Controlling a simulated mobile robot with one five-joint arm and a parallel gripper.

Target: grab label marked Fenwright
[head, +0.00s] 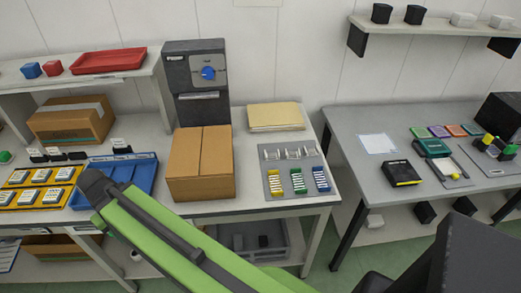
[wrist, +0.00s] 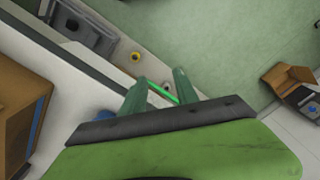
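No label can be read as Fenwright; lettering in the head view is too small. Small white cards with dark print stand in black holders (head: 38,156) at the left of the near table. Several white printed blocks (head: 42,176) lie on yellow mats at the far left. A blue tray (head: 146,181) lies right of them, partly hidden by my green arm. My gripper (wrist: 160,75) shows two green fingers spread apart in the wrist view. A thin bright green strip shows between them; I cannot tell what it is. The fingers are not discernible in the head view.
A cardboard box (head: 186,185) stands right of the blue tray, before a dark machine (head: 182,77) with a blue knob. A grey mat (head: 309,178) holds coloured stacks. A gap separates this table from the right table (head: 355,120). A shelf (head: 428,22) hangs above.

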